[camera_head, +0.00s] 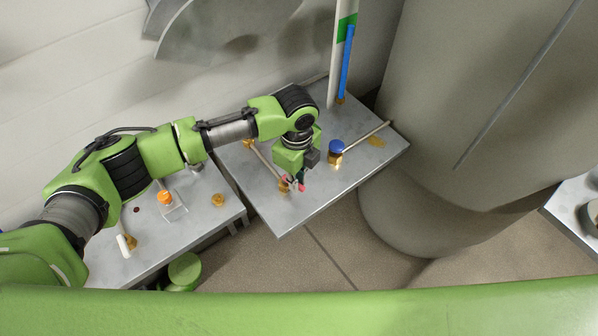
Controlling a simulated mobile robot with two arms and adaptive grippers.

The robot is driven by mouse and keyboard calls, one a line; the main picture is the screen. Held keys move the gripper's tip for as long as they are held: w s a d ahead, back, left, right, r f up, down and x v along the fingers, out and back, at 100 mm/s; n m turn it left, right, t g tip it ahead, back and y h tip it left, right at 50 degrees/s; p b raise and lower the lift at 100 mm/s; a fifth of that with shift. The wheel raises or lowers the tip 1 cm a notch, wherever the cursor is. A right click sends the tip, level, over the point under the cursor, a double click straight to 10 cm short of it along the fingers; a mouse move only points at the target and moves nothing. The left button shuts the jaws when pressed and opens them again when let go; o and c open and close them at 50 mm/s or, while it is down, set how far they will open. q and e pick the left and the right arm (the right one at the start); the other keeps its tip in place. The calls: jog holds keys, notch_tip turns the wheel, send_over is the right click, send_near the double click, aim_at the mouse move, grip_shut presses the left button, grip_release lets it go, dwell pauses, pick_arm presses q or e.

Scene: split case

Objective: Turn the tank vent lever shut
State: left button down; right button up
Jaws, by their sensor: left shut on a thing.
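My left gripper (294,182) reaches down over the front part of the middle metal plate (320,187). It is shut on a small red handle (301,187), which is mostly hidden by the fingers. A brass fitting (284,188) sits right beside the fingertips, and a thin pale pipe (264,159) runs from it toward the back left. No label shows, so I cannot tell from the picture whether this handle is the tank vent lever. Its angle is hidden too. My right gripper is out of view.
A blue-capped brass valve (336,147) with a pipe stands right of my gripper. A long blue handle (347,62) stands on an upright pipe behind. A large grey tank (450,110) is at the right. A left plate (190,215) carries an orange knob (164,197).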

pick_arm(q)
jog(key=shift+s+a+m+p, duration=0.2)
jog(key=shift+a+m+p, duration=0.05)
jog(key=shift+m, duration=0.5)
jog(key=shift+s+a+m+p, duration=0.2)
jog(key=shift+m+p, duration=0.05)
jog(key=shift+m, duration=0.5)
jog(key=c, duration=2.1)
grip_release()
notch_tip(320, 180, up, 12)
